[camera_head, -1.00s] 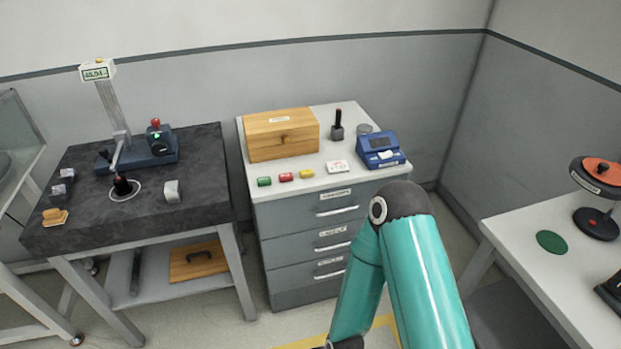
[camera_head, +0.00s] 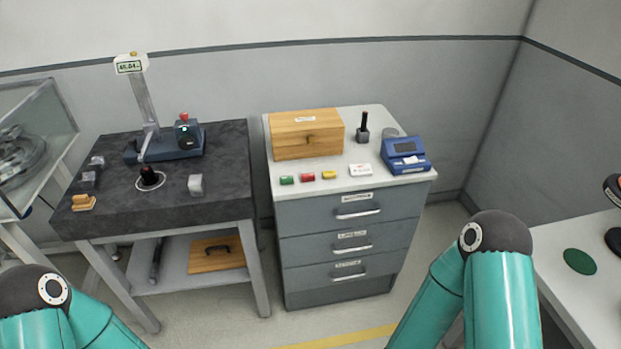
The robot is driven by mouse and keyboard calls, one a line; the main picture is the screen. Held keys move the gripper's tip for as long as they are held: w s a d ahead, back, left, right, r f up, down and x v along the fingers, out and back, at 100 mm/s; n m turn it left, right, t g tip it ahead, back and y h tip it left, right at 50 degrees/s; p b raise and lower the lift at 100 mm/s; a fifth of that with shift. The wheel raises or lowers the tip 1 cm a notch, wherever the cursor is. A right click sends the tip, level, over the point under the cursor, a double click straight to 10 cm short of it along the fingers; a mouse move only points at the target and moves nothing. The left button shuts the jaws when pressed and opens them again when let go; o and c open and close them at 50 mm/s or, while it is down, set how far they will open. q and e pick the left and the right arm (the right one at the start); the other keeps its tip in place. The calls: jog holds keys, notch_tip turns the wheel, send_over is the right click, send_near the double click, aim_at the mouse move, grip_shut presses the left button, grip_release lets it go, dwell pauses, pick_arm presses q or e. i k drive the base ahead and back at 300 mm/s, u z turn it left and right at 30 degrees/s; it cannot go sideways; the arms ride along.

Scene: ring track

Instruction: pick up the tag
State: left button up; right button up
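Which thing is the tag is not certain. A small white card with faint marks (camera_head: 361,170) lies on the white top of the grey drawer cabinet, left of a blue device (camera_head: 405,154). A small white slip (camera_head: 411,160) shows on the front of that device. Small green (camera_head: 287,180), red (camera_head: 308,177) and yellow (camera_head: 329,175) pieces lie in a row left of the card. My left arm shows at the lower left and my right arm at the lower right. Both grippers are outside the picture, and neither arm reaches the cabinet in view.
The cabinet (camera_head: 345,231) has closed drawers; a wooden box (camera_head: 307,134) and a dark-handled stamp-like tool (camera_head: 362,127) stand on it. A dark stone-topped table (camera_head: 220,190) with a measuring stand is left. A white table (camera_head: 553,265) is right. Open floor lies in front.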

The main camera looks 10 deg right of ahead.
aim_at(307, 177)
jog(key=u, duration=0.05)
jog(key=i, duration=1.05)
jog(key=z, duration=0.05)
